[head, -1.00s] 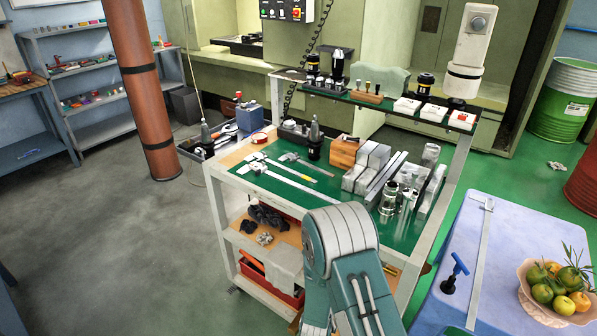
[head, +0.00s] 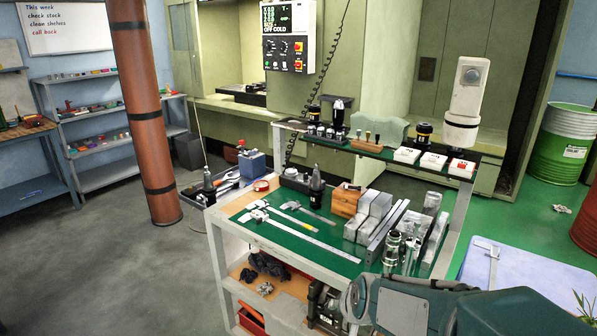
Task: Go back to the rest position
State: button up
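My arm, teal and grey, reaches in from the lower right corner in the head view, in front of the tooling cart (head: 285,243). At its left end a dark mechanical part that looks like my gripper (head: 325,306) shows low beside the cart's right front, over the lower shelf area. Its fingers are not clear, so I cannot tell whether it is open or shut. I see nothing clearly held in it.
The cart's green top holds calipers (head: 285,228), metal blocks (head: 370,215) and steel cylinders (head: 392,250). A raised back shelf carries tool holders and white boxes (head: 433,161). A blue table (head: 520,262) stands right. A brown pillar (head: 145,120) stands left. Open floor lies at left front.

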jog(key=s+d+r+n, duration=0.1)
jog(key=s+d+r, duration=0.2)
jog(key=s, duration=0.6)
jog(key=s+d+r+n+g+h, duration=0.1)
jog(key=s+d+r, duration=0.2)
jog(key=s+r, duration=0.3)
jog(key=s, duration=0.4)
jog(key=shift+r, duration=0.15)
dwell(1.0)
